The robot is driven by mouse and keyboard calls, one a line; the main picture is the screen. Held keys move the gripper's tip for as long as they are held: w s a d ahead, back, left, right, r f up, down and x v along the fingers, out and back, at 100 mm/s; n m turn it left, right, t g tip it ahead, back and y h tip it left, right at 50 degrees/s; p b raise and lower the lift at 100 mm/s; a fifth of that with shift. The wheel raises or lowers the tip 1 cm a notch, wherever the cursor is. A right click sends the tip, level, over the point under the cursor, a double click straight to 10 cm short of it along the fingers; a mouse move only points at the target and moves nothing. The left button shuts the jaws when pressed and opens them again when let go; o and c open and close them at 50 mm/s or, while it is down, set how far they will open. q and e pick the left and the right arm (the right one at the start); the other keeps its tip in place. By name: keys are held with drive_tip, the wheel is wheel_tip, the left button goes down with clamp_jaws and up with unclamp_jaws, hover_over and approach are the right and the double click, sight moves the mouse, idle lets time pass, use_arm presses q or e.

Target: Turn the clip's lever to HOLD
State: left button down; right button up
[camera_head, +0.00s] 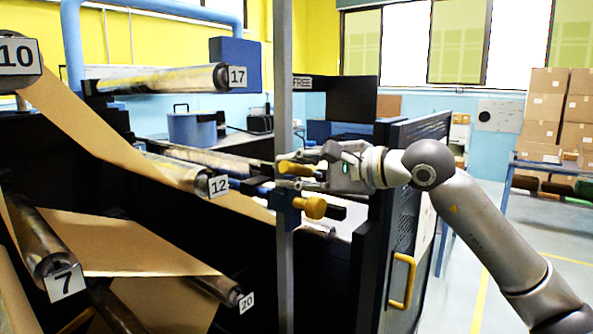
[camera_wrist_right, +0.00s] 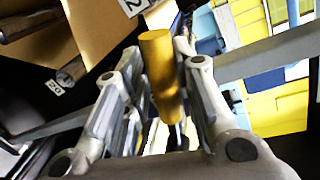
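The clip has a blue body (camera_head: 285,204) on a grey upright post, with a yellow knob (camera_head: 315,208) low on its right side. Its yellow lever (camera_head: 296,169) sticks out above the knob. In the right wrist view the lever (camera_wrist_right: 161,75) is a yellow cylinder standing between the fingers. My right gripper (camera_head: 292,171) reaches in from the right, its fingers on either side of the lever. Whether both pads press on it is unclear. No HOLD marking is readable. My left gripper is out of view.
Numbered rollers carry brown paper at the left, among them roller 12 (camera_head: 190,178) and roller 17 (camera_head: 170,78). A dark cabinet with a mesh door (camera_head: 405,225) and yellow handle (camera_head: 402,281) stands just right of the post.

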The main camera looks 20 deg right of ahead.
drive_tip(key=shift+o, duration=1.1)
drive_tip(key=shift+r, duration=0.1)
drive_tip(key=v, duration=1.2)
